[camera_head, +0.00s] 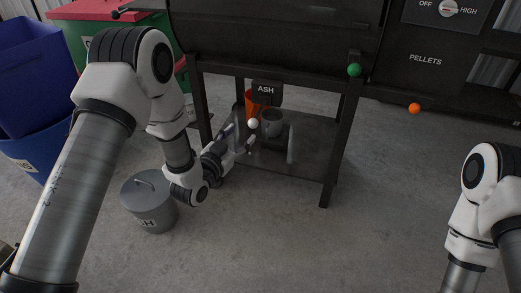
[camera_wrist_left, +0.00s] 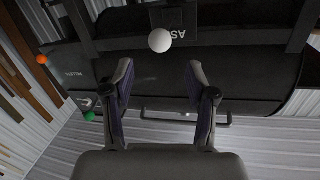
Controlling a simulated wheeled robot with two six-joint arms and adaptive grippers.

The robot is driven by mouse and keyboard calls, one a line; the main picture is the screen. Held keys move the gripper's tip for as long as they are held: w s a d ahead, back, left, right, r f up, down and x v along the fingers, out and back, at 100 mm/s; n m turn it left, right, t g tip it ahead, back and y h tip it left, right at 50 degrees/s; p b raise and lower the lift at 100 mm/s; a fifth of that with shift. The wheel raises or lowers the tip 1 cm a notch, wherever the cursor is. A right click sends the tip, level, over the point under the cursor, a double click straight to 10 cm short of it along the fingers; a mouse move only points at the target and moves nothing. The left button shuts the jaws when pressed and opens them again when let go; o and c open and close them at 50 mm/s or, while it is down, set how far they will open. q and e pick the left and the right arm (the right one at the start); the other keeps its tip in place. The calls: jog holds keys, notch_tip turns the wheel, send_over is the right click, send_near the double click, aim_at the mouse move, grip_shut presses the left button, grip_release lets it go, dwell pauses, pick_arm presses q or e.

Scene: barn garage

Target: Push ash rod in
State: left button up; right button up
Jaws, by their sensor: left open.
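The ash rod's white ball knob (camera_head: 253,123) shows below the ASH sign (camera_head: 267,89) on the front of the black smoker. The rod behind the knob is hidden. In the left wrist view the white knob (camera_wrist_left: 160,40) is centred, beyond and between the fingertips, with the ASH sign partly seen upside down behind it. My left gripper (camera_head: 242,138) is open and empty, just in front of the knob; its two fingers (camera_wrist_left: 160,78) are spread apart. I cannot tell a touch, but a gap seems to remain. My right gripper is out of view.
A green knob (camera_head: 354,70) and an orange knob (camera_head: 414,108) are to the right. An orange cup (camera_head: 252,103) and a grey bucket (camera_head: 273,121) are under the smoker, above its lower shelf (camera_head: 300,158). A lidded ash can (camera_head: 149,205) stands left on open concrete floor.

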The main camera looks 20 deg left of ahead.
aim_at(252, 125)
pick_arm(q)
jog(key=shift+w+f+b, duration=0.2)
jog(key=shift+f+b, duration=0.1)
jog(key=shift+f, duration=0.2)
jog(key=b+x, duration=0.2)
jog(key=x, duration=0.4)
jog(key=shift+w+d, duration=0.15)
jog(key=shift+w, duration=0.2)
jog(key=shift+w+d+r, duration=0.1)
jog(key=shift+w+r, duration=0.1)
jog(key=shift+w, duration=0.25)
grip_shut()
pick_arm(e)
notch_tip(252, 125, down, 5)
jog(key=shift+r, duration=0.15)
